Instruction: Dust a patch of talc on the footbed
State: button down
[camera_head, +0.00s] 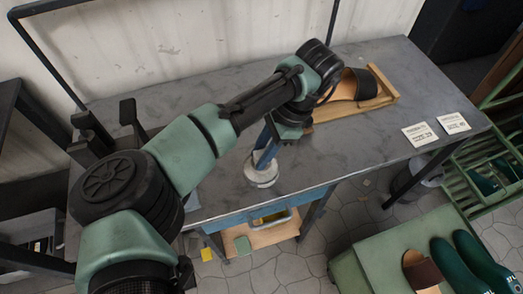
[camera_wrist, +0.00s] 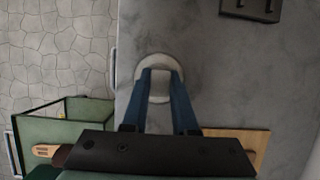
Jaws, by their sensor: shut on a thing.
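A round whitish container (camera_head: 262,178), which looks like the talc shaker, is between the blue fingers of my gripper (camera_head: 265,158), near the front edge of the bench. My gripper is shut on it. In the wrist view the pale container (camera_wrist: 159,61) shows between the fingertips (camera_wrist: 160,76). I cannot tell whether its base touches the bench. A sandal (camera_head: 354,85) with a dark strap and tan footbed lies on a wooden board (camera_head: 387,84) at the back right, beyond my gripper. My arm hides part of the board. No talc patch can be made out on the footbed.
The grey bench (camera_head: 220,100) is mostly clear. Two white cards (camera_head: 420,134) (camera_head: 453,123) lie at its right end. A dark stand (camera_head: 92,135) is at the left. A green crate (camera_head: 350,272) and a green rack (camera_head: 485,180) stand at the lower right.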

aim_at(261, 154)
jog(key=shift+f, duration=0.5)
dwell(0.3)
jog(key=shift+s+f, duration=0.1)
jog(key=shift+f, duration=0.05)
dwell(2.0)
jog(key=shift+p, duration=0.4)
notch_tip(261, 154, up, 7)
jog(key=p, duration=0.7)
jog(key=shift+p, duration=0.3)
